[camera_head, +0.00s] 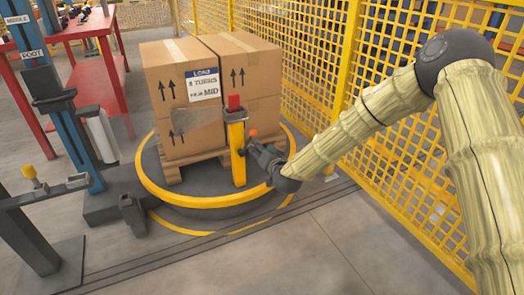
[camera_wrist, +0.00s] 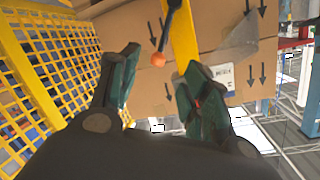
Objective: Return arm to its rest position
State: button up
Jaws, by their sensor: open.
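My arm, in a pale yellow sleeve, reaches from the right of the head view toward the turntable. My gripper (camera_head: 252,146) is at its end, close to the yellow post (camera_head: 237,152) with a red top. In the wrist view my gripper (camera_wrist: 162,66) has its two dark green fingers spread apart, with nothing held between them. An orange knob on a dark rod (camera_wrist: 158,59) shows between the fingertips, in front of the cartons. I cannot tell whether a finger touches the knob or the post.
Stacked cartons (camera_head: 220,70) with a load label stand on a wooden pallet on the round turntable (camera_head: 205,203). Yellow mesh fencing (camera_head: 310,75) runs close behind my arm. A blue mast (camera_head: 66,125) and a red table (camera_head: 95,83) stand left. Front floor is clear.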

jog(key=s+d+f+g+h, duration=0.15)
jog(key=s+d+f, duration=0.25)
jog(key=s+f, duration=0.5)
jog(key=s+d+f+n+g, duration=0.1)
jog(key=s+d+f+g, duration=0.25)
jog(key=s+f, duration=0.5)
jog(key=s+d+f+g+h, duration=0.1)
jog(key=s+d+f+g, duration=0.1)
jog(key=s+d+f, duration=0.5)
jog(key=s+d+f+g+h, duration=0.15)
jog(key=s+d, duration=0.35)
jog(key=s, duration=0.6)
jog(key=s+d+f+g+h, duration=0.1)
jog(key=s+d+f+g, duration=0.25)
jog(key=s, duration=0.85)
jog(key=s+d+f+g+h, duration=0.1)
jog(key=s+d+f+g, duration=0.1)
jog(key=s+d, duration=0.65)
jog(key=s+a+r+p, duration=0.1)
jog(key=r+p, duration=1.7)
jog(key=p, duration=0.1)
jog(key=s+a+r+p, duration=0.1)
jog(key=a+r+p, duration=0.1)
jog(key=r+p, duration=1.7)
jog(key=shift+r, duration=0.3)
jog(key=shift+s, duration=0.1)
